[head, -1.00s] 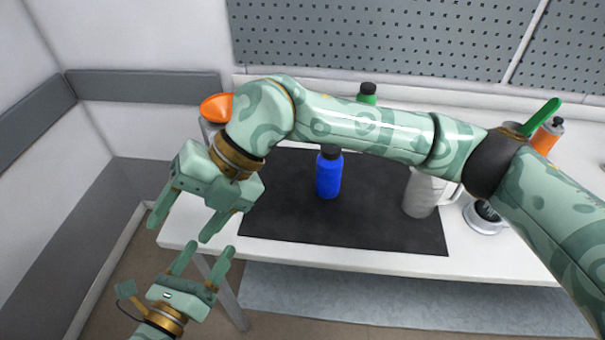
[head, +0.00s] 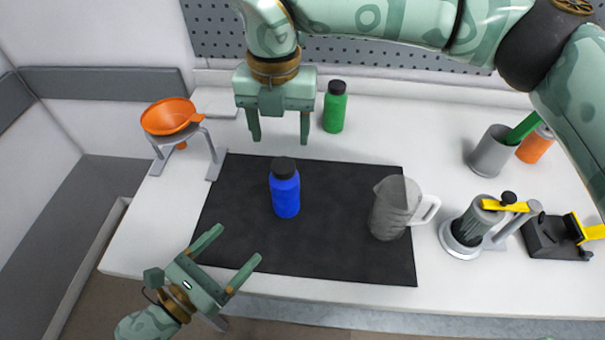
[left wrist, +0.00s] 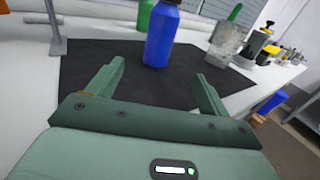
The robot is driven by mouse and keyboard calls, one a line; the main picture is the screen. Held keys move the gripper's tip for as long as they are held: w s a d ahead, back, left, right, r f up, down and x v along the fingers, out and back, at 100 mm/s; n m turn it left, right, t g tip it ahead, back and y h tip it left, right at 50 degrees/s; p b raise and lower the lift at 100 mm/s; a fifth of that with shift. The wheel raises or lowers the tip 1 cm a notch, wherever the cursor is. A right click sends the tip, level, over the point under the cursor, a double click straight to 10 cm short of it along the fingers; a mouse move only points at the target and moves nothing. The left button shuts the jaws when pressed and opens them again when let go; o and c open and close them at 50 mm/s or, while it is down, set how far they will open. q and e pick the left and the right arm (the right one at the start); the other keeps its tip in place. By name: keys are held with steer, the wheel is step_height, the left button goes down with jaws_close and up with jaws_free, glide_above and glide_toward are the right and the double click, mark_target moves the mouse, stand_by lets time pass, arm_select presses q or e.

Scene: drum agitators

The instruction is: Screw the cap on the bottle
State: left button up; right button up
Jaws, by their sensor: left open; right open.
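A blue bottle (head: 286,197) stands upright on the black mat (head: 340,255), with a black cap (head: 283,168) sitting on its top. I cannot tell how tightly the cap sits. The bottle also shows in the left wrist view (left wrist: 161,38), where its top is cut off. My left gripper (head: 238,243) is open and empty at the mat's front left edge, its fingers pointing toward the bottle but apart from it. My right gripper (head: 280,141) is open and empty, fingers down, appearing behind the bottle in the head view.
A green bottle (head: 335,110) with a black cap stands behind the mat. A grey pitcher (head: 390,208) stands on the mat's right side. An orange funnel (head: 170,116) rests on a stand at the left. A press-like device (head: 465,230) and a grey cup (head: 490,150) stand at the right.

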mark_target(286, 192)
arm_select(q)
steer(key=shift+w+d, duration=0.1)
arm_select(e)
steer(key=shift+w+r, duration=0.1)
arm_select(q)
steer(key=shift+w+d, duration=0.15)
steer(key=x, duration=1.6)
